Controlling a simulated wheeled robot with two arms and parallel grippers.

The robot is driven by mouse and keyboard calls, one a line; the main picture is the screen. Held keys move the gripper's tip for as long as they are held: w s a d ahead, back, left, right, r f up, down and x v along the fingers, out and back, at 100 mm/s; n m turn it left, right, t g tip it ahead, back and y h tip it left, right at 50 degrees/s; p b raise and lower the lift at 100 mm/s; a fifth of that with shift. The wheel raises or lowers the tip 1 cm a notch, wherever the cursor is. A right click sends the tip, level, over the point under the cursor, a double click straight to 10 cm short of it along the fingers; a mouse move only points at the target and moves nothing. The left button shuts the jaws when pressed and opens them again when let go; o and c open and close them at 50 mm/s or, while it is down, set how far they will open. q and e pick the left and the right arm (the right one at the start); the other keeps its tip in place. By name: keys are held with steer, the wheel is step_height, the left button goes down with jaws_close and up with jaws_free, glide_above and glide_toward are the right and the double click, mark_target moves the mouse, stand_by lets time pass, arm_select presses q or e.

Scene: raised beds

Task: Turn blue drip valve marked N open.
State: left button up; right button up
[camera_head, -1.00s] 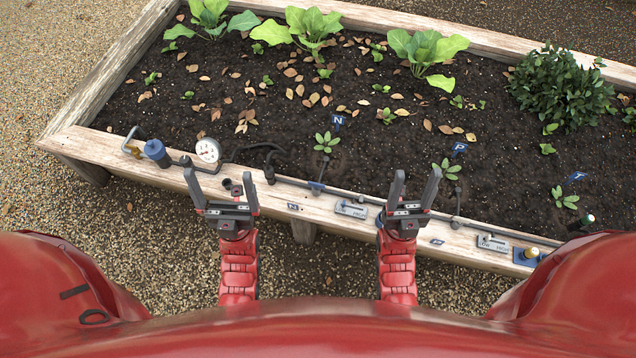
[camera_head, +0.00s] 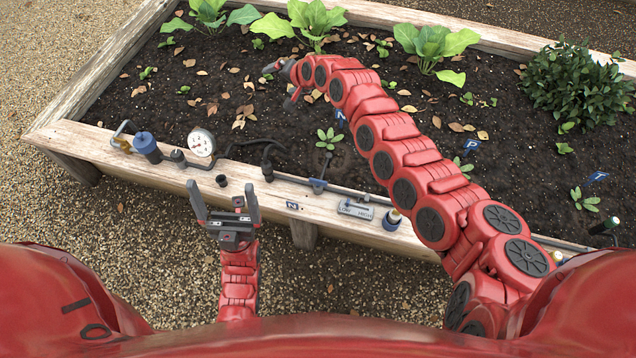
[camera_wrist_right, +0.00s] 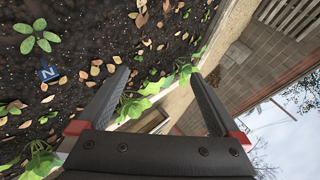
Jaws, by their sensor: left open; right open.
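A blue marker lettered N (camera_wrist_right: 47,72) stands in the soil in the right wrist view; in the head view my right arm partly covers it. A small blue fitting (camera_head: 318,186) sits on the drip line in front of the N seedling (camera_head: 328,139). A plate lettered N (camera_head: 292,206) lies on the front rim. Whether the fitting is open or shut is too small to tell. My right gripper (camera_head: 279,84) is open and empty above the soil, beyond the fitting. It also shows in the right wrist view (camera_wrist_right: 160,76). My left gripper (camera_head: 222,188) is open and empty at the front rim.
My right arm crosses the bed and hides part of the drip line.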

steer(key=s+d+f+n+g+h+b, duration=0.1)
steer(key=s+d+f+g+h, duration=0.3)
steer(key=s, duration=0.5)
steer(key=g+h+b, duration=0.1)
steer(key=g+h, duration=0.2)
glide_above(318, 180)
step_height(318, 180, down, 4)
step_height(318, 180, down, 17)
steer(key=b, duration=0.3)
steer(key=shift+r, duration=0.2)
steer(key=shift+c, duration=0.3)
steer(key=c, duration=1.2)
steer(key=shift+c, duration=0.2)
